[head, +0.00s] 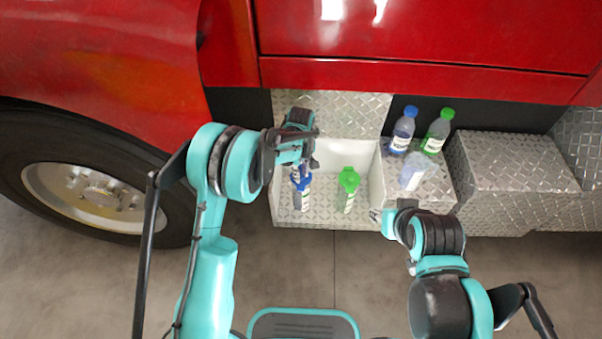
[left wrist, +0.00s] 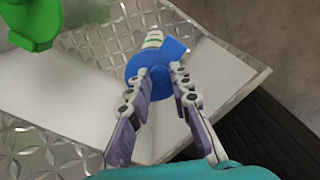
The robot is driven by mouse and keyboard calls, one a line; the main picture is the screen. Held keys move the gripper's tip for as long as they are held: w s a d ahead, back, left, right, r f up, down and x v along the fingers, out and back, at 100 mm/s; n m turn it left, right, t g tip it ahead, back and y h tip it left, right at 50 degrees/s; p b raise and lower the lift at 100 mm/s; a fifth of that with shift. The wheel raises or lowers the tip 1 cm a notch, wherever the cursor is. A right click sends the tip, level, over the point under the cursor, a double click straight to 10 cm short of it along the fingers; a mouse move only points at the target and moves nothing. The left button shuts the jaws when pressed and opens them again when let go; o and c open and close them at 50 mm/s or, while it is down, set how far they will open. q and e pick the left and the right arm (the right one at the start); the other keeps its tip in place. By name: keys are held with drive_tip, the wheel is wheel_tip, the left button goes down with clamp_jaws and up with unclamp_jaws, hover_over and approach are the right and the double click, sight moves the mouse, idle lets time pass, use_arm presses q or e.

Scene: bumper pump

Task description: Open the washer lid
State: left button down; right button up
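A blue lid (head: 300,180) sits on a pale neck inside an open recess in the red vehicle's metal step; which fluid it serves is not readable. It also shows in the left wrist view (left wrist: 168,56), with a round body and a tab. A green lid (head: 348,180) stands to its right. My left gripper (left wrist: 160,78) reaches down over the blue lid. Its two fingertips are apart at the lid's near edge, with blue showing between them; firm contact cannot be told. My right gripper (head: 378,215) is at the recess's right front corner, its fingers barely visible.
A blue-capped bottle (head: 403,132), a green-capped bottle (head: 437,134) and a pale translucent bottle (head: 414,172) are on the step to the right. A large wheel (head: 88,196) is at left. Floor in front is clear.

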use_arm(q)
drive_tip(key=shift+w+r+g+p, duration=0.3)
drive_tip(key=shift+w+r+g, duration=0.05)
drive_tip(key=shift+g, duration=0.35)
drive_tip(key=c, duration=1.4)
unclamp_jaws()
drive_tip(key=shift+o, duration=0.2)
wheel_tip(320, 180, up, 12)
drive_tip(key=w, duration=0.1)
drive_tip(key=shift+w, duration=0.2)
